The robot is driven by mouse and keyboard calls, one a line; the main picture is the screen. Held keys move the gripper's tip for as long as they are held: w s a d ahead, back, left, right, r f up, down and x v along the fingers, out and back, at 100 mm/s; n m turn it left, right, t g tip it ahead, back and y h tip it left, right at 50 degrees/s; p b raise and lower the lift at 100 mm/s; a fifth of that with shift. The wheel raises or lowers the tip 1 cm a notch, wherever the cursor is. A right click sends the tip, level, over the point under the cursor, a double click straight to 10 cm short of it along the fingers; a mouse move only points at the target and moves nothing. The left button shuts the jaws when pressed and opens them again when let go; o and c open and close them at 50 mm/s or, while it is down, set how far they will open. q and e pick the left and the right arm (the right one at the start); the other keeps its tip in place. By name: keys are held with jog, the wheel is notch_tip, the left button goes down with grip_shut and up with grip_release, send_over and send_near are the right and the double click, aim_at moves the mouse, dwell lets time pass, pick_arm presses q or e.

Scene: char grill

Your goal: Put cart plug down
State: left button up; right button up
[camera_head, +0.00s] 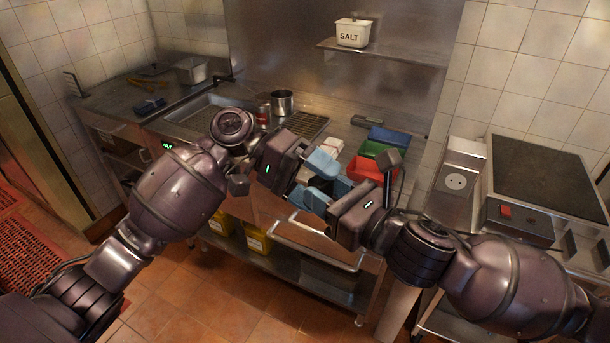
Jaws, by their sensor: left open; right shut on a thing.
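My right gripper (317,194) reaches in from the right, with its light-blue fingers pointing left above the counter's front edge. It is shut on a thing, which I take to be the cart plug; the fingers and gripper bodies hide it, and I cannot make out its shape. My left gripper (314,172) comes in from the left and is open, its blue fingertips close to the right gripper's fingers. The views overlap there, so I cannot tell whether they touch. A round socket (456,182) shows on a metal box at the right.
Red (363,170), green (372,147) and blue (391,136) bins stand on the counter behind my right gripper. A pot (282,100) stands farther back. The grill (548,178) is at the right. Yellow containers (258,240) sit on the lower shelf.

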pick_arm(q)
jog(key=c, duration=0.9)
pick_arm(e)
jog(key=o, duration=0.8)
jog(key=shift+c, duration=0.2)
pick_arm(q)
jog(key=c, duration=0.4)
pick_arm(e)
jog(key=shift+o, duration=2.5)
